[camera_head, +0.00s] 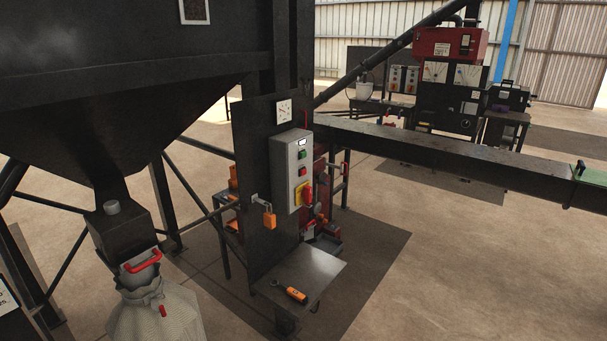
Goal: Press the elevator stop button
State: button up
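A grey control box (279,180) is mounted on a dark upright panel (254,150) near the middle of the head view. On its face are a small label at the top, a green button (301,155) and, below it, a red button (301,171). Under these sits a red switch handle (307,195) on a yellow plate (299,191). The lettering is too small to read, so the red button as the stop button is judged by its colour. My gripper is not in view.
A low metal shelf (318,268) below holds an orange-handled tool (296,295). A hopper (120,90) with a sack (155,312) stands left. A long beam (450,155) extends right; open floor (450,260) lies below it.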

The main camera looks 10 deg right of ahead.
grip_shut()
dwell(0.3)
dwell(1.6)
